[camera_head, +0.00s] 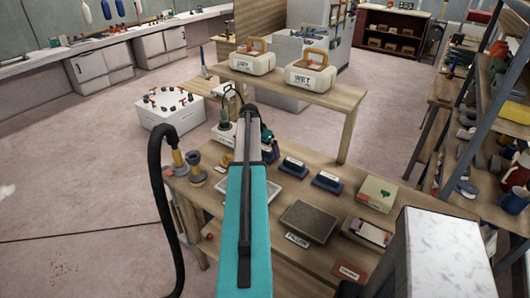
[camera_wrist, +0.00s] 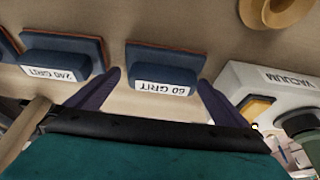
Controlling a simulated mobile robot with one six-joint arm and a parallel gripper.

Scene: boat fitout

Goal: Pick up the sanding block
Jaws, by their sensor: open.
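In the wrist view a dark blue sanding block (camera_wrist: 163,66) labelled 60 GRIT, with a brown sole, lies on the wooden workbench. A like block (camera_wrist: 58,58) labelled 240 GRIT lies to its left. My gripper (camera_wrist: 158,77) is open, its dark fingertips spread just short of the 60 GRIT block, one towards each end. Nothing is held. The head view shows two blue blocks on the bench, one nearer (camera_head: 326,182) and one (camera_head: 291,169) closer to my arm; their labels are too small to read. My arm covers part of the bench there.
A white box marked VACUUM (camera_wrist: 285,90) stands close to the right finger. A black hose (camera_head: 158,190) hangs at left. Shelves (camera_head: 485,110) stand at right; open floor lies left.

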